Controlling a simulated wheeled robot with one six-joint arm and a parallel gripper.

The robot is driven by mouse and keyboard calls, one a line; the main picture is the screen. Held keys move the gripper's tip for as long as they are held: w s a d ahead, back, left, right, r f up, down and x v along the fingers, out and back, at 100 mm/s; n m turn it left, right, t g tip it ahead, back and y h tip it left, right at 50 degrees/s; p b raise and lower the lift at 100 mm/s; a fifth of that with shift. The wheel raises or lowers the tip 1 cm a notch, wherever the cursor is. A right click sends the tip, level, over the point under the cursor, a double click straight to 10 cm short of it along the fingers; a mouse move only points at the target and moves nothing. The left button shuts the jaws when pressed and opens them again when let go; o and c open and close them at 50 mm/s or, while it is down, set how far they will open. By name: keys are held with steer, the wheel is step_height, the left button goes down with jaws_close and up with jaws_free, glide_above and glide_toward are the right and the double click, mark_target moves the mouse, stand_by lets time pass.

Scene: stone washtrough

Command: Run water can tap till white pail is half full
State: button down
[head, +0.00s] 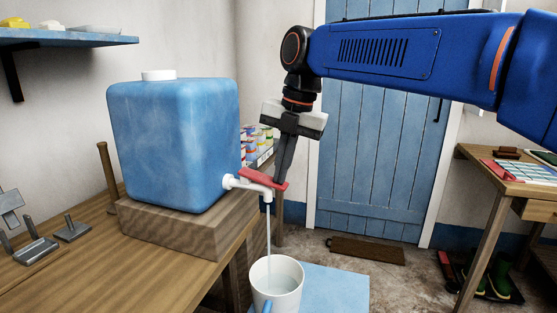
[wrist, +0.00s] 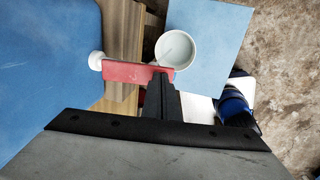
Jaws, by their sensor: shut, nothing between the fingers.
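The blue water can (head: 172,140) has a white cap and a white tap (head: 240,184) with a red lever (head: 258,177). A thin stream of water (head: 268,232) falls from the spout into the white pail (head: 287,304). The pail stands below the spout, its base cut off by the picture's lower edge; the water level inside is hard to read. My gripper (head: 279,180) is shut and empty, pointing down, its fingertips at the free end of the lever. In the wrist view, the fingertips (wrist: 158,80) meet the right end of the red lever (wrist: 125,72), with the pail (wrist: 194,50) just beyond.
The can rests on a wooden block (head: 185,228) on a wooden bench (head: 120,275). A blue surface (head: 335,290) lies beside the pail. Small tins (head: 262,135) stand behind the tap.

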steer(key=shift+v, duration=0.8)
steer(key=shift+a, duration=0.15)
steer(key=shift+r, duration=0.2)
steer(key=v, duration=1.7)
stand_by(0.4)
steer(key=shift+w+a+f+g+h, duration=0.15)
steer(key=shift+w+a+f+h, duration=0.2)
steer(key=shift+a, duration=0.3)
steer(key=shift+w+a+f+g+h, duration=0.15)
steer(key=shift+a+f+h, duration=0.25)
steer(key=shift+a, duration=0.25)
steer(key=shift+w+a+f+g+h, duration=0.1)
steer(key=shift+w+a+f+h, duration=0.25)
steer(key=shift+a, duration=0.3)
steer(key=shift+s, duration=0.1)
steer(key=shift+f, duration=0.1)
